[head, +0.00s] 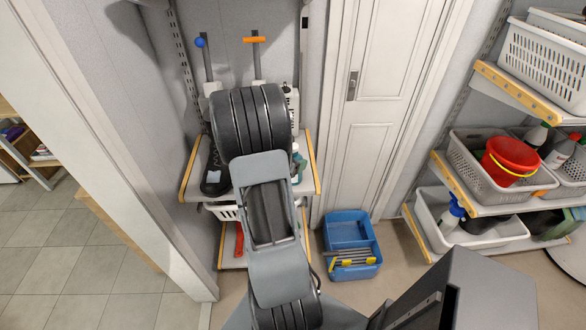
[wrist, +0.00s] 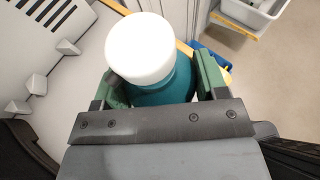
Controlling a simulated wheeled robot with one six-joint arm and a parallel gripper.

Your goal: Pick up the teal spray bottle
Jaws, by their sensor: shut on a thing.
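The teal spray bottle (wrist: 176,88) has a round white top and fills the middle of the wrist view. My gripper (wrist: 163,82) is shut on it, with a green finger pad on each side of its teal body. The bottle's lower part is hidden behind the gripper's dark housing. In the head view my arm hides the gripper and most of the bottle's place; only a small teal and white patch shows beside the arm, above the shelf. I cannot tell whether the bottle still touches the shelf.
A wooden-edged shelf (head: 312,160) lies around my arm by the wall. A blue caddy (head: 349,226) stands on the floor to its right. Shelves at right hold white baskets (head: 545,65) and a red bucket (head: 510,158). A white door (head: 385,110) is behind.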

